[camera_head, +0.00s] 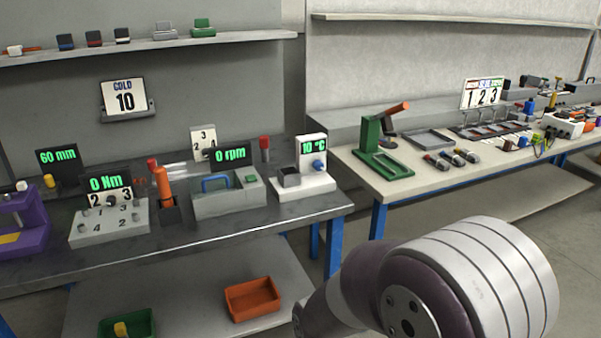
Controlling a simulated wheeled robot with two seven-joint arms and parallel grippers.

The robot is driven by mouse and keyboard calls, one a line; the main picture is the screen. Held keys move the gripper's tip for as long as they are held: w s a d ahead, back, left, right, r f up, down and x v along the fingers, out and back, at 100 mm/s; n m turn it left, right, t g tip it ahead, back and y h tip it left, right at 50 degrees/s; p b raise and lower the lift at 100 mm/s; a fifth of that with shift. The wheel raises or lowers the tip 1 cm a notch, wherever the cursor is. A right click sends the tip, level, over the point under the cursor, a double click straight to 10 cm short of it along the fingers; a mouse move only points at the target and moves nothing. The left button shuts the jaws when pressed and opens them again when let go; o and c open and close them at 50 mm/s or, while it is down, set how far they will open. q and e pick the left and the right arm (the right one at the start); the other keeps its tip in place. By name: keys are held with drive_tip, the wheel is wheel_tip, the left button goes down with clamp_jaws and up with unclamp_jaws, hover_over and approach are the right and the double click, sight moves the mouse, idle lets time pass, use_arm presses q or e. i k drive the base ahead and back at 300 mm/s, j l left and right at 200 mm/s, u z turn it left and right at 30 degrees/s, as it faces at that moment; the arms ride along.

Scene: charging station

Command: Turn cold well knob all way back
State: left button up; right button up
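The cold well (289,181) is a white unit with a dark grey well block, at the right end of the grey bench. Its upright panel shows a green "10 °C" readout (314,148). The blue knob (318,165) sits on the panel below the readout; its exact angle is too small to tell. A card reading "COLD 10" (124,96) hangs on the wall behind the bench. Part of my arm fills the lower right, well apart from the cold well. Neither of my grippers shows in this view.
Left of the cold well stand a grey box with a blue handle (228,199), a numbered block (110,222) and a purple device (20,222). Orange (253,300) and green bins lie on the lower shelf. A second table (405,187) stands to the right.

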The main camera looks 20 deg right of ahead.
sight(317, 164)
drive_tip(key=i+l+z, duration=0.65)
drive_tip(key=z, duration=0.15)
drive_tip(key=i+l+z, duration=0.4)
